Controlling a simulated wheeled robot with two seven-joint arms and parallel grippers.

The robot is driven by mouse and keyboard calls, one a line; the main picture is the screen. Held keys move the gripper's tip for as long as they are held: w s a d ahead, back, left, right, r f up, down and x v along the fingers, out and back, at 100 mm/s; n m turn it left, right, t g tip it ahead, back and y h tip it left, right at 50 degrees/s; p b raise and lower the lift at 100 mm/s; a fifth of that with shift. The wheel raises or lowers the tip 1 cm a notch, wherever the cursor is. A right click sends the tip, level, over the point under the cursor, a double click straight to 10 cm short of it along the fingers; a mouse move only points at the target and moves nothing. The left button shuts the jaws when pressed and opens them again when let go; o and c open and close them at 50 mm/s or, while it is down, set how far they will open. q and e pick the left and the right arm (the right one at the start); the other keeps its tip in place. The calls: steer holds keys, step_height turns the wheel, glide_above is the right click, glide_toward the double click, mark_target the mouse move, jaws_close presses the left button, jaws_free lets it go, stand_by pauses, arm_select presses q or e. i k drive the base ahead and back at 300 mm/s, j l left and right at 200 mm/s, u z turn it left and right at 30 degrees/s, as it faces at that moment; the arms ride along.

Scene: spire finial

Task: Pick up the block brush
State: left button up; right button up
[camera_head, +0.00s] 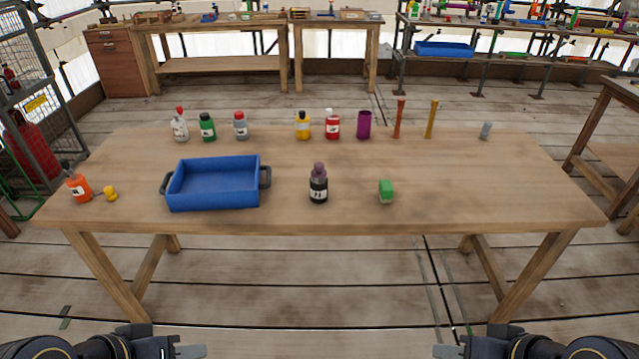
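A small green block with a pale underside (386,191), which looks like the block brush, sits on the wooden table (480,190) right of the middle, near the front edge. Nothing touches it. My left gripper (185,351) is at the bottom left of the head view, low in front of the table and far from the block. My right gripper (448,351) is at the bottom right, also in front of the table and apart from the block. Both grippers are cut off by the picture edge, so their opening cannot be told.
A dark bottle with a purple top (318,187) stands left of the block. A blue tray (215,205) is further left, with an orange bottle (80,188) and yellow cap (110,193) beyond. Several bottles and upright sticks line the back. The table right of the block is clear.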

mark_target(386, 190)
steer(key=i+j, duration=0.2)
steer(key=i, duration=0.2)
steer(key=i+j+z, duration=0.1)
steer(key=i, duration=0.35)
steer(key=i+j, duration=0.3)
steer(key=i+z, duration=0.05)
steer(key=i, duration=0.05)
